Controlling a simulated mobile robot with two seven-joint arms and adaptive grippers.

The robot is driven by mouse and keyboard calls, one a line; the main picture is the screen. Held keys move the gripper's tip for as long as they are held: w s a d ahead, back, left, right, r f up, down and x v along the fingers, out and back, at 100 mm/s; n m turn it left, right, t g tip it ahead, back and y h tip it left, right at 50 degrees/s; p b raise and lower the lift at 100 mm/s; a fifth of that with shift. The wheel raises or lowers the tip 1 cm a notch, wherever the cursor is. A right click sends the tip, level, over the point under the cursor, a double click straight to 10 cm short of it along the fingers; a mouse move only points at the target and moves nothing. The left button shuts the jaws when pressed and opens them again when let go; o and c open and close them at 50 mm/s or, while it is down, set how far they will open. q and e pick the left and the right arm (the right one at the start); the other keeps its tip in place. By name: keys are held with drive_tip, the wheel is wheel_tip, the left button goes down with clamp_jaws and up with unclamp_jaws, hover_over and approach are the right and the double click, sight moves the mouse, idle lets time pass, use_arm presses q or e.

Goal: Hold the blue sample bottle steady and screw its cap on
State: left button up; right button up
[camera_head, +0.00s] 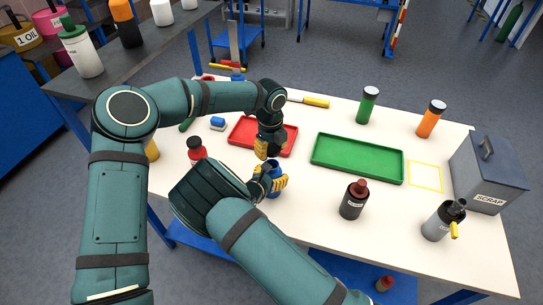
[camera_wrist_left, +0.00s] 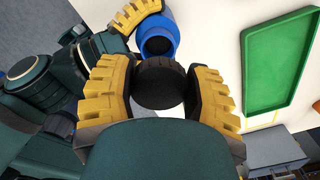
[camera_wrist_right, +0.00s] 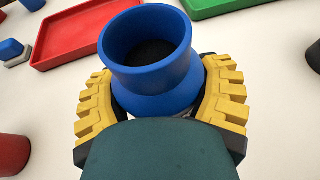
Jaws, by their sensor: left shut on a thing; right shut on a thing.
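The blue sample bottle (camera_head: 274,169) stands upright at the near part of the table with its mouth open. My right gripper (camera_head: 271,184) is shut around it, one finger on each side; in the right wrist view the bottle (camera_wrist_right: 152,88) shows its wide neck and dark inside. My left gripper (camera_head: 268,152) is shut on a black cap (camera_wrist_left: 160,83), held between its yellow fingers. In the left wrist view the bottle (camera_wrist_left: 157,25) shows just beyond the cap, and the cap is apart from its mouth, off to one side. The bottle's lower part is mostly hidden by the fingers.
A red tray (camera_head: 246,128) lies behind the grippers, and a green tray (camera_head: 357,158) to the right. A dark bottle with a red cap (camera_head: 353,200), a grey bottle (camera_head: 442,220) and a scrap bin (camera_head: 488,172) stand further right.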

sight(273, 160)
use_arm(q)
drive_tip(key=shift+f, duration=1.2)
drive_tip(key=shift+f, duration=0.1)
drive_tip(key=shift+f, duration=0.8)
drive_tip(key=shift+f, duration=0.55)
use_arm(e)
clamp_jaws()
use_arm(q)
drive_tip(key=m, duration=0.4)
drive_tip(key=shift+w, duration=0.1)
drive_tip(key=m, duration=0.3)
drive_tip(key=shift+d+m, duration=0.15)
drive_tip(key=shift+m, duration=0.15)
drive_tip(key=m, duration=0.3)
drive_tip(key=shift+m, duration=0.3)
drive_tip(key=m, duration=0.5)
drive_tip(key=shift+d, duration=0.15)
